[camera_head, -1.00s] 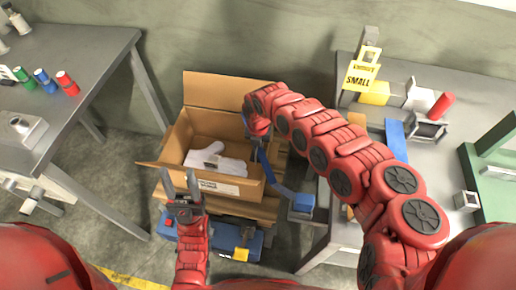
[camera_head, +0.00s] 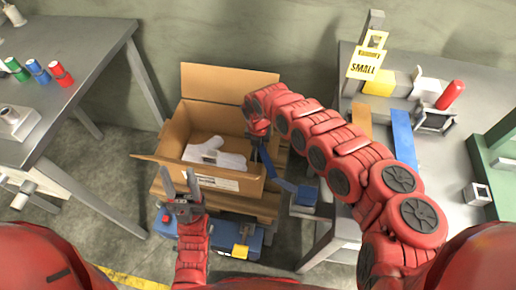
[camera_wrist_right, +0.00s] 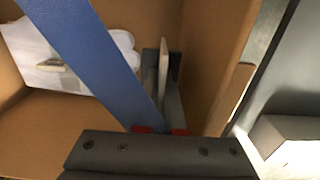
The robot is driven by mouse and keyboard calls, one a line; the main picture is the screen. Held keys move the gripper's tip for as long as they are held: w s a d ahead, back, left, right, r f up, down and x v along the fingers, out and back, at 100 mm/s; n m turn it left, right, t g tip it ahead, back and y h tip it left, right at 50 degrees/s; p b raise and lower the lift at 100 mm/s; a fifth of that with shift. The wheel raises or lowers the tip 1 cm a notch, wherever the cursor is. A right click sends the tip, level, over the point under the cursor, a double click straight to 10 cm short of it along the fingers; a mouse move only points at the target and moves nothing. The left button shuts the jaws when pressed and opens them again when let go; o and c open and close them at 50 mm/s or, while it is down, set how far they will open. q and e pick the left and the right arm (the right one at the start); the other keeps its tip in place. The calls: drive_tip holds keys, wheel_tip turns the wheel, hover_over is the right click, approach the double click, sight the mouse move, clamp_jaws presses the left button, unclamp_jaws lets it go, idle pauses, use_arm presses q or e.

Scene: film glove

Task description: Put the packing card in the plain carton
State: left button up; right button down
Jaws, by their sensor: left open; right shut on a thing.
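An open brown carton (camera_head: 205,112) stands at the centre, with white gloves (camera_head: 208,150) inside. My right gripper (camera_head: 257,142) reaches over the carton's right side, its jaws largely hidden by its own arm in the head view. In the right wrist view, a thin pale piece, apparently the packing card (camera_wrist_right: 163,70), stands edge-on ahead of this gripper, near the carton's right wall. A blue strip (camera_wrist_right: 90,55) crosses that view over the gloves. My left gripper (camera_head: 180,185) is open and empty, in front of the carton's front left corner.
The carton stands on a wooden pallet (camera_head: 235,202) with blue equipment (camera_head: 222,232) below. The left table (camera_head: 75,40) holds coloured spools. The right table (camera_head: 440,170) holds a SMALL sign (camera_head: 364,70), a yellow box (camera_head: 380,83) and a blue strip. Bare floor separates carton and left table.

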drive_tip(key=shift+f+b, duration=0.7)
drive_tip(key=shift+f, duration=0.3)
drive_tip(key=c, duration=1)
unclamp_jaws()
drive_tip(key=shift+o, duration=0.2)
drive_tip(key=shift+r, duration=0.1)
wheel_tip(320, 180, up, 17)
drive_tip(key=shift+r+p, duration=0.15)
drive_tip(key=shift+p, duration=0.2)
